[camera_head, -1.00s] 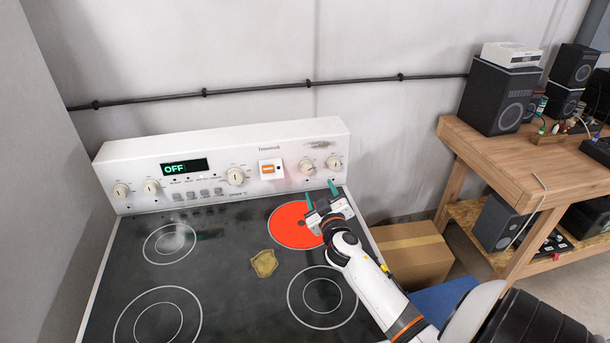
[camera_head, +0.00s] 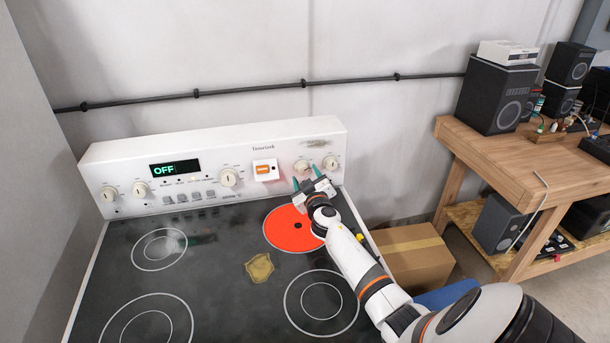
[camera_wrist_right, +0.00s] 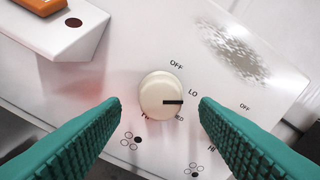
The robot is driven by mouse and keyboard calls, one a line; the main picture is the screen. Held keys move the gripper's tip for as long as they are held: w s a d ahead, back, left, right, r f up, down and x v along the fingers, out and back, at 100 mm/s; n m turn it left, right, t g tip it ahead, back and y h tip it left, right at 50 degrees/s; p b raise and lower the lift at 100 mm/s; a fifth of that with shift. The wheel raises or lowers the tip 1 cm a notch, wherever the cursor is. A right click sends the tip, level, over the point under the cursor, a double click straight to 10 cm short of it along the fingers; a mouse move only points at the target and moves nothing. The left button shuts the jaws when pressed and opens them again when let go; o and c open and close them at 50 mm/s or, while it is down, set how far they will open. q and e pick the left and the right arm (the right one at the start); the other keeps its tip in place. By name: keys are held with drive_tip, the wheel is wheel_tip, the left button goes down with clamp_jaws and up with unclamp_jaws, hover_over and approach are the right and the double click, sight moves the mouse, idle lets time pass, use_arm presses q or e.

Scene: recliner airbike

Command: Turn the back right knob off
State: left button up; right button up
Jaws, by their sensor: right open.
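The stove's control panel (camera_head: 211,165) is white and stands behind the black cooktop (camera_head: 206,234). The back right burner (camera_head: 283,231) glows red. My right gripper (camera_head: 306,184) is open in front of the right part of the panel. In the right wrist view, a cream knob (camera_wrist_right: 161,95) sits between and beyond the green fingertips (camera_wrist_right: 159,103), apparently untouched. Its dark pointer mark points right, between the LO and MED labels, away from OFF above. In the head view this knob (camera_head: 301,166) is left of the rightmost knob (camera_head: 331,163). My left gripper is not in view.
An orange switch (camera_head: 264,170) projects from the panel left of the knob; it also shows in the right wrist view (camera_wrist_right: 62,28). A cardboard box (camera_head: 412,255) and a wooden bench (camera_head: 500,155) with speakers stand to the right. A yellowish patch (camera_head: 260,267) lies on the cooktop.

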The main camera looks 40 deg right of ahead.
drive_tip(key=shift+x, duration=0.9)
drive_tip(key=c, duration=1)
drive_tip(key=shift+o, duration=0.2)
drive_tip(key=shift+n, duration=0.4)
drive_tip(key=n+b, duration=0.1)
drive_tip(key=n, duration=0.3)
drive_tip(key=shift+n, duration=0.4)
drive_tip(key=n, duration=0.3)
drive_tip(key=shift+d+r+n+b, duration=0.1)
drive_tip(key=shift+n+b, duration=0.2)
drive_tip(key=shift+n, duration=1.4)
